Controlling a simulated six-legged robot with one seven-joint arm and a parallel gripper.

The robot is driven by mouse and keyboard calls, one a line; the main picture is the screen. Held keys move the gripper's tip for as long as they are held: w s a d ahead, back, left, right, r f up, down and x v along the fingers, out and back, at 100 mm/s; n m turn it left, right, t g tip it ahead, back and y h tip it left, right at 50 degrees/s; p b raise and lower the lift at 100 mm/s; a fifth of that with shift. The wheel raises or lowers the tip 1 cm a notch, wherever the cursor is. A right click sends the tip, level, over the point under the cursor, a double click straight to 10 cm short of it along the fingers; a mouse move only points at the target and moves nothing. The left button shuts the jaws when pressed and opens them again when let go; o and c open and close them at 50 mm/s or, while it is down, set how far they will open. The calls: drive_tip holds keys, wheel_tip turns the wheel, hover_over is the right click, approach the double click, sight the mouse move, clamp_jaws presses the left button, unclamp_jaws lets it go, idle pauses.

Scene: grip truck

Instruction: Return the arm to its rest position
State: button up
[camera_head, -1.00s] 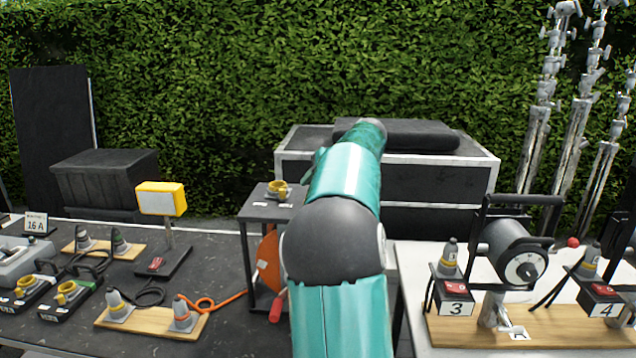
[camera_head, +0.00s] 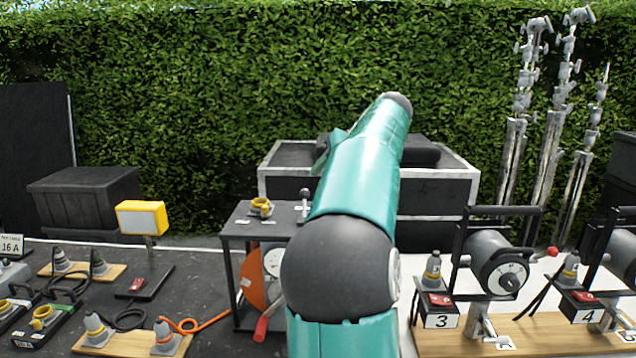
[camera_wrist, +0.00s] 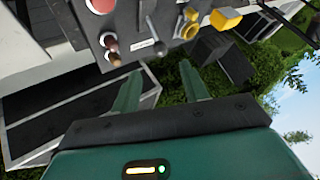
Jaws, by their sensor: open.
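My arm (camera_head: 362,185), teal with a dark grey joint, reaches up and away through the middle of the head view. Its far end hides the gripper there. In the wrist view my gripper (camera_wrist: 165,88) shows two teal fingers standing apart with nothing between them. The view is tilted, with sky at the right. Beyond the fingertips is a panel (camera_wrist: 150,30) with a red button, a lever and yellow-ringed sockets. The fingers look clear of it, though the depth is hard to judge.
A small stand (camera_head: 240,232) with a yellow socket and a lever stands left of my arm. A black case (camera_head: 280,157) lies behind it. A bench with dark drums (camera_head: 500,262) and connectors is at right. A yellow lamp (camera_head: 141,217) and boards with plugs are at left.

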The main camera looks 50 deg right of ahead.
drive_tip(key=shift+s+r, duration=0.3)
idle(0.4)
drive_tip(key=w+a+r+t+h, duration=0.65)
drive_tip(key=a+r+t, duration=0.35)
drive_tip(key=a+r, duration=0.3)
drive_tip(key=s+a+f+n+g+y, duration=0.2)
drive_tip(key=s+a+f+g, duration=0.2)
drive_tip(key=a+f, duration=0.6)
drive_tip(key=s+a+f+n+g+y, duration=0.2)
drive_tip(key=s+a+f+g, duration=0.2)
drive_tip(key=s+a+f, duration=0.5)
drive_tip(key=s+a+f+n+g+y, duration=0.2)
drive_tip(key=s+a+f+g, duration=0.3)
drive_tip(key=a+f, duration=0.8)
drive_tip(key=shift+s+f+n, duration=0.6)
drive_tip(key=shift+s, duration=0.6)
